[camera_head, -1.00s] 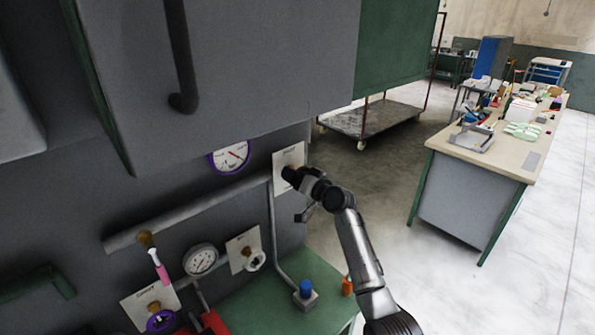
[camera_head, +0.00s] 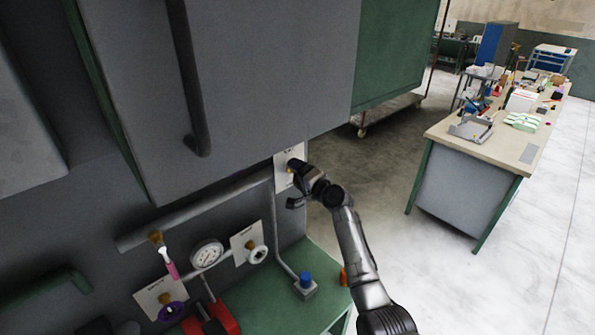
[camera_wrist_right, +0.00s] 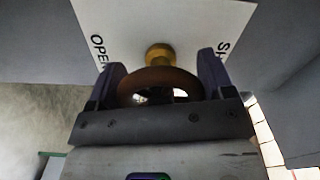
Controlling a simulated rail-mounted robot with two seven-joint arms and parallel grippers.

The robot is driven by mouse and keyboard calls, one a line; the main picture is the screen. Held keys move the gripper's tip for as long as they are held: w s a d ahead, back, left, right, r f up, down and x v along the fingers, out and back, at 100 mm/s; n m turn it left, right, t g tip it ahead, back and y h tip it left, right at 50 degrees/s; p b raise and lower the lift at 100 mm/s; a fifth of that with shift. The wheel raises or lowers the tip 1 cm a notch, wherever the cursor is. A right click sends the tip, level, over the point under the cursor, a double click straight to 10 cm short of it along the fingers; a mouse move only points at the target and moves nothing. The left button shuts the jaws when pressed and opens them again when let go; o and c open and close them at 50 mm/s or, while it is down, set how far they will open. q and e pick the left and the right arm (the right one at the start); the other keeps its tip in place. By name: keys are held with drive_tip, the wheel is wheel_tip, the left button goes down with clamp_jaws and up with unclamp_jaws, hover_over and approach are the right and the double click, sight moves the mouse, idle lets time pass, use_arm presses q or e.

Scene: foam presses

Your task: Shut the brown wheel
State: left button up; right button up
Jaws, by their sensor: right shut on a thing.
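The brown wheel (camera_wrist_right: 183,78) sits on a brass stem in front of a white plate (camera_wrist_right: 160,20) in the right wrist view. The plate reads "OPE..." on the left and "SH..." on the right, the rest covered. My right gripper (camera_wrist_right: 160,76) has a finger on either side of the wheel and is shut on it. In the head view my right gripper (camera_head: 297,174) is at the white plate (camera_head: 287,157) on the grey press, and it hides most of the wheel. My left gripper is not in view.
A blue button (camera_head: 305,279) stands on a green surface. The grey cabinet (camera_head: 270,70) overhangs. A cluttered workbench (camera_head: 470,188) stands right, with open floor between.

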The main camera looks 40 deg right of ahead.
drive_tip(key=shift+m, duration=0.4)
drive_tip(key=o, duration=0.9)
drive_tip(key=shift+s, duration=0.65)
drive_tip(key=shift+s+d+b, duration=0.2)
drive_tip(key=shift+s, duration=1.9)
drive_tip(key=shift+s+d+b, duration=0.15)
drive_tip(key=shift+s, duration=1.9)
drive_tip(key=shift+s+d+b, duration=0.2)
drive_tip(key=shift+s, duration=1.9)
